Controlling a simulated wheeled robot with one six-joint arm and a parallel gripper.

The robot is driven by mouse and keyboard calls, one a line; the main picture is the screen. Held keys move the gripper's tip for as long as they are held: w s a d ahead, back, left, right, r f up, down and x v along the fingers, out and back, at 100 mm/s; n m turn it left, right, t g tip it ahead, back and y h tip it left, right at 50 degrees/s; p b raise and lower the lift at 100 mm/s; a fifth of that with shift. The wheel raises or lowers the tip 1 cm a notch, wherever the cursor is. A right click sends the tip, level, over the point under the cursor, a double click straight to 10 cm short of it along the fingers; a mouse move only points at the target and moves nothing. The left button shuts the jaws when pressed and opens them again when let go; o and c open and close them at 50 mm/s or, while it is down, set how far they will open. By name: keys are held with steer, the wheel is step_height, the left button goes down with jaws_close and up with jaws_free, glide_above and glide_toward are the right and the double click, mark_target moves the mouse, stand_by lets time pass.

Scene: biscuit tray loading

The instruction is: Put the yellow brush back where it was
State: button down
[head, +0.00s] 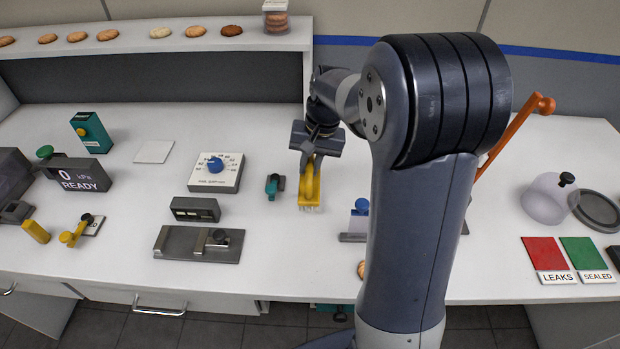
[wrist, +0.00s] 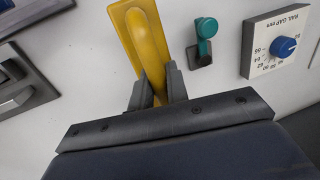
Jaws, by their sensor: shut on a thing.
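The yellow brush (head: 309,187) is in my gripper (head: 312,160), over the middle of the white worktop (head: 270,255). Its pale bristles face the near side in the head view. I cannot tell whether they touch the worktop. In the wrist view my gripper (wrist: 159,88) is shut on the handle of the yellow brush (wrist: 143,38), with a finger on each side. The fingers hide part of the handle.
A small teal-handled item (head: 273,187) stands close left of the brush. A dial box (head: 216,172), a black gauge box (head: 195,209) and a grey plate fixture (head: 175,242) lie further left. A blue-knobbed piece (head: 360,215) stands to the right. A white square (head: 154,151) lies clear.

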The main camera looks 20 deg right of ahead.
steer(key=shift+f, duration=2.3)
steer(key=shift+f, duration=0.2)
steer(key=c, duration=1.4)
jaws_free()
steer(key=shift+r, duration=0.15)
steer(key=r, duration=0.4)
steer(key=d+r, duration=0.1)
steer(key=r, duration=0.3)
steer(key=d+r, duration=0.1)
steer(key=r, duration=0.3)
steer(key=shift+s+d, duration=0.15)
steer(key=shift+s, duration=0.2)
